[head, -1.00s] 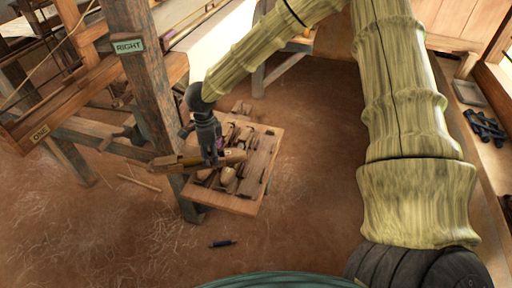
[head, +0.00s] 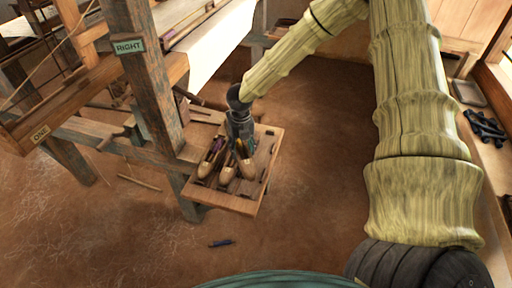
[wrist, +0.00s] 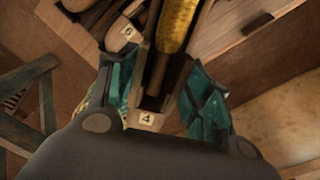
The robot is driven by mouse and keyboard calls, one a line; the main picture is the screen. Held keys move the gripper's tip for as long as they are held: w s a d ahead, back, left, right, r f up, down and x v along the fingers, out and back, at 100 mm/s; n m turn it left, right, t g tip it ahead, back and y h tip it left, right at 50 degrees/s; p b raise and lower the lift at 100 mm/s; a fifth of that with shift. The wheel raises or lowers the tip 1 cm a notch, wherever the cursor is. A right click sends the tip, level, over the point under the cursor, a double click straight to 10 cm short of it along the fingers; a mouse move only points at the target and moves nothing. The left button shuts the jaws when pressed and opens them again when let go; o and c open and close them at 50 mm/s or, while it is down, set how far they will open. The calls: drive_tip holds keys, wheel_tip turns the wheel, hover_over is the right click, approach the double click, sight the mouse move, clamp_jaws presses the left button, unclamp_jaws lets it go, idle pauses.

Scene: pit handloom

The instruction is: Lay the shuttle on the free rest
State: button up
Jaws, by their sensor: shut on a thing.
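My gripper (head: 241,146) is over the wooden rack (head: 262,165) beside the loom post, shut on a wooden shuttle (head: 247,168) with a yellow bobbin. In the wrist view this shuttle (wrist: 147,119) lies between the teal fingers (wrist: 160,88) and carries the label 4. It points along the rack, at the right end of a row. Two other shuttles, a middle one (head: 228,172) and a left one with a purple bobbin (head: 207,166), lie to its left. I cannot tell whether the held shuttle touches the rack.
The loom post (head: 145,80) with the RIGHT sign (head: 129,46) stands close at the rack's left. A dark blue object (head: 221,243) and a stick (head: 139,183) lie on the floor. A ledge with dark items (head: 484,127) is at the right. The floor right of the rack is clear.

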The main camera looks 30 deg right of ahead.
drive_tip(key=d+f+m, duration=0.2)
drive_tip(key=d+m, duration=0.3)
drive_tip(key=m, duration=0.2)
drive_tip(key=shift+s+d+f, duration=0.15)
drive_tip(key=shift+s+d, duration=0.15)
drive_tip(key=shift+s, duration=0.05)
drive_tip(key=shift+f, duration=0.1)
drive_tip(key=shift+f+b, duration=2.7)
drive_tip(key=shift+f, duration=1.35)
drive_tip(key=o, duration=1.3)
